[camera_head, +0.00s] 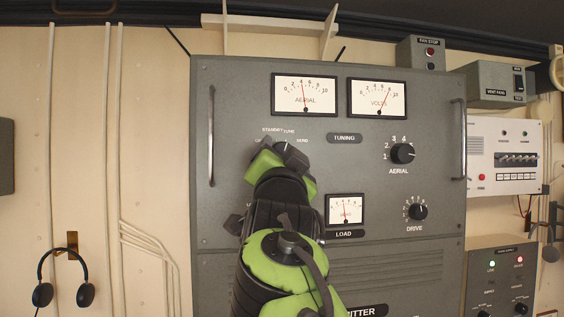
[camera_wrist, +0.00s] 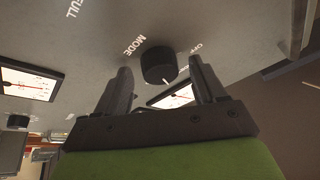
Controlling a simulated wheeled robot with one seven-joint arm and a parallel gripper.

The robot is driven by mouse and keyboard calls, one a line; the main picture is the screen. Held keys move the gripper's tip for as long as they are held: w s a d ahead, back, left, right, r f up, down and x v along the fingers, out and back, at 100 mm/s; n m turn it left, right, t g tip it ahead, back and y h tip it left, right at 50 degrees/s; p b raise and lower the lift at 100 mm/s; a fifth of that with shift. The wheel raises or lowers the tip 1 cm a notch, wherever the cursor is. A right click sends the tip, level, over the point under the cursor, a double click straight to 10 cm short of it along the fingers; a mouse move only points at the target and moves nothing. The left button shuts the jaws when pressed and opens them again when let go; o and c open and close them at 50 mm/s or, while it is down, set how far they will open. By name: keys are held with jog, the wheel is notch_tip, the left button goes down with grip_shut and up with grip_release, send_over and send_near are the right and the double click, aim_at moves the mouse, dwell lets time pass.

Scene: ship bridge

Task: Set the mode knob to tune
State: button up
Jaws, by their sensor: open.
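The mode knob (camera_wrist: 157,62) is a dark round knob on the grey transmitter panel, below the word MODE in the wrist view. A short white pointer line shows at its lower right edge, and part of an OFF label lies to its upper right. My gripper (camera_wrist: 160,68) is open, with one finger on each side of the knob; contact cannot be told. In the head view my gripper (camera_head: 284,153) covers the knob's place, just under the STANDBY, TUNE and SEND labels.
The transmitter panel (camera_head: 235,100) carries AERIAL and VOLTS meters above, an AERIAL knob (camera_head: 402,153), a DRIVE knob (camera_head: 418,212) and a small LOAD meter (camera_head: 345,209). Upright handles (camera_head: 211,137) stand at both sides. Headphones (camera_head: 64,278) hang at left.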

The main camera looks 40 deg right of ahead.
jog(key=b+v, duration=0.5)
jog(key=v, duration=1)
jog(key=shift+s+a+f, duration=0.15)
jog(key=shift+s+a, duration=0.05)
jog(key=shift+a, duration=0.1)
